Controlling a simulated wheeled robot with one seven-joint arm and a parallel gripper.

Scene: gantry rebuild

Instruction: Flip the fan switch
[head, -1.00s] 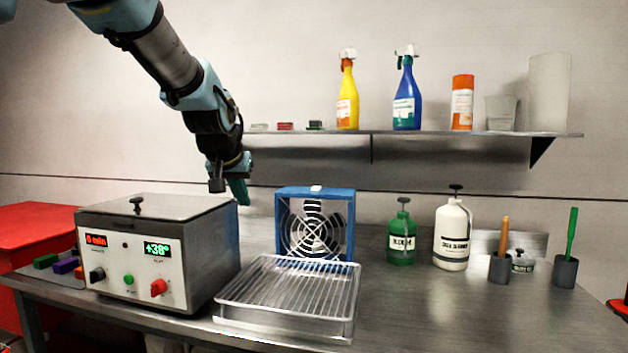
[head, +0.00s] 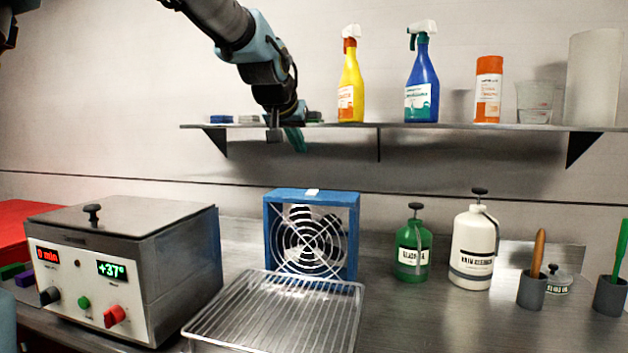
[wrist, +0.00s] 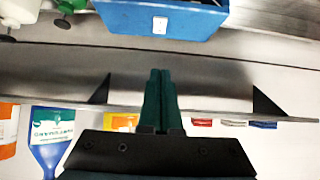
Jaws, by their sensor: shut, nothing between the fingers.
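A blue box fan (head: 268,240) with a wire guard stands on the metal table behind a wire rack. A small white switch (head: 312,192) sits on its top edge. In the wrist view the fan (wrist: 115,18) is at the top, with the white switch (wrist: 160,25) on it. My gripper (head: 296,140) is above the fan, clear of it, in front of the shelf's edge. Its green fingers (wrist: 160,85) are together and empty in the wrist view. Whether the switch is on or off is too small to tell.
A wall shelf (head: 450,128) with spray bottles (head: 421,80) is behind my gripper. A wire rack (head: 275,312) stands before the fan, a metal bath (head: 170,250) at left, a green bottle (head: 412,250) and a white bottle (head: 474,245) at right.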

